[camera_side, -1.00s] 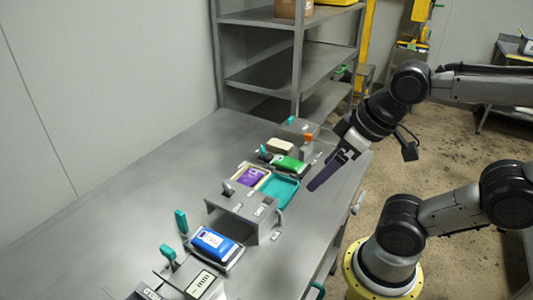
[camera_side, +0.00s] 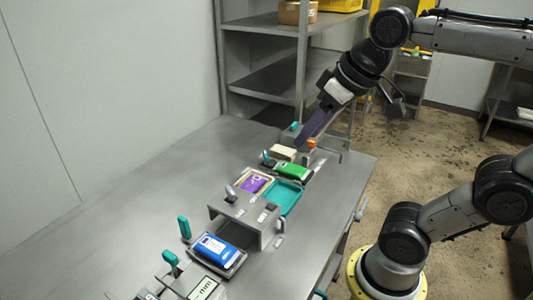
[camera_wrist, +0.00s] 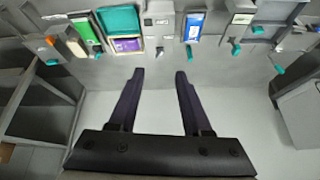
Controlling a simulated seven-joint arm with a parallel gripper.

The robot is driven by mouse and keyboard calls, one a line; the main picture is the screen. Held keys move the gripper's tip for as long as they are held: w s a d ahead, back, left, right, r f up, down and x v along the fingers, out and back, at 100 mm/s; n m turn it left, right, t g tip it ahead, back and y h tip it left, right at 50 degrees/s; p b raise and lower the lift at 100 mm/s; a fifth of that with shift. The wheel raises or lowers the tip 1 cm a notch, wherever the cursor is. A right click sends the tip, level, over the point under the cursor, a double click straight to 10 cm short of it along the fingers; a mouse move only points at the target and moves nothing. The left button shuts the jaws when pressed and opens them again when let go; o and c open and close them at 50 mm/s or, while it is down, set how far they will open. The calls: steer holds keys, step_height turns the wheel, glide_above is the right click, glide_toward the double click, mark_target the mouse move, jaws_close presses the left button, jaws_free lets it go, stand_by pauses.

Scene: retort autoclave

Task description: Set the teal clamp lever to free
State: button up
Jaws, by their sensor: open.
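Several teal levers stand along the bench. One upright teal lever (camera_side: 184,228) is beside a blue pouch (camera_side: 214,247) in a tray, and another (camera_side: 171,259) is nearer the front. A small one (camera_side: 265,156) is beside a green pouch (camera_side: 293,171), and one (camera_side: 294,126) is at the far end. I cannot tell which is the clamp lever meant.
A grey raised housing (camera_side: 240,222) with a dark-knobbed lever stands mid-row. A beige block (camera_side: 283,152) and an orange part (camera_side: 310,144) are near my gripper. The bench's left side is clear.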

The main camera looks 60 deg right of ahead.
steer(key=w+d+r+m, duration=0.1)
steer(key=w+d+r, duration=0.1)
steer(key=w+r, duration=0.3)
steer(key=m+g, duration=0.6)
glide_above(266, 154)
step_height(266, 154, down, 22)
step_height(266, 154, down, 13)
steer(key=shift+d+f, duration=0.1)
steer(key=shift+f, duration=0.1)
jaws_close()
